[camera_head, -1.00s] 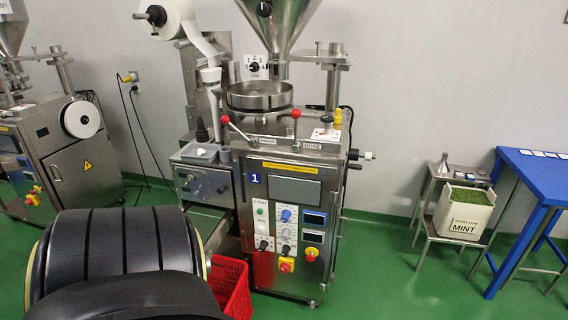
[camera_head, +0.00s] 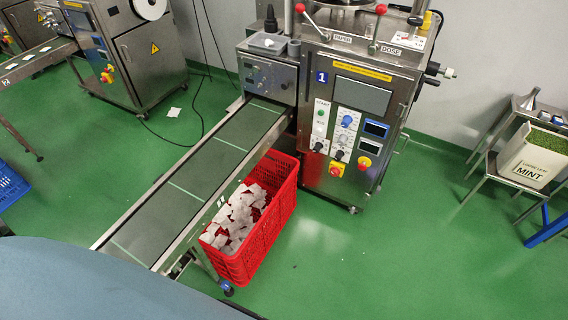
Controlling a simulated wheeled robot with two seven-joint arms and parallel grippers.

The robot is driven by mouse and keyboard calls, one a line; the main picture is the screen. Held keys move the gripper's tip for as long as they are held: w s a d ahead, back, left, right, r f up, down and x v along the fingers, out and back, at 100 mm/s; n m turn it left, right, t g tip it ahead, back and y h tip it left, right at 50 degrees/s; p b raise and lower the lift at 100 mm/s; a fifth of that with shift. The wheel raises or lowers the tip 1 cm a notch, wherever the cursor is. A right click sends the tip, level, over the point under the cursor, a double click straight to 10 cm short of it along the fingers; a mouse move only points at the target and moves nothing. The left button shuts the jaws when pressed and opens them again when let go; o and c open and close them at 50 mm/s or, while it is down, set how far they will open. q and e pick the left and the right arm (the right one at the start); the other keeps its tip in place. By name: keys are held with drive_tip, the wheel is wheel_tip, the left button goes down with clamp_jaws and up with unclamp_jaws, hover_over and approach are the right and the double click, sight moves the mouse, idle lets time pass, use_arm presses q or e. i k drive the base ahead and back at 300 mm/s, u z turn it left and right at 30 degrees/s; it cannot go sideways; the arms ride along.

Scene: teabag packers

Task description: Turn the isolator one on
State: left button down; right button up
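Machine one is a steel cabinet with a blue "1" label (camera_head: 321,77), right of centre. Low on its front panel is a red knob on a square yellow plate (camera_head: 337,168), which looks like the isolator; its turn position is too small to tell. To its right is a round red button on a yellow ring (camera_head: 365,163). Above them are a START button (camera_head: 320,114), a blue dial (camera_head: 347,121), black switches and two small dark displays. Neither of my grippers is in view.
A conveyor (camera_head: 190,185) runs from the machine toward the lower left. A red crate (camera_head: 262,235) of white teabags stands beside it. A stand with a mint box (camera_head: 530,158) is at right. The green floor (camera_head: 420,250) in front of the machine is clear.

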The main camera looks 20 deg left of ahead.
sight(335, 172)
drive_tip(key=u, duration=0.1)
drive_tip(key=i, duration=1.35)
drive_tip(key=u, duration=1.4)
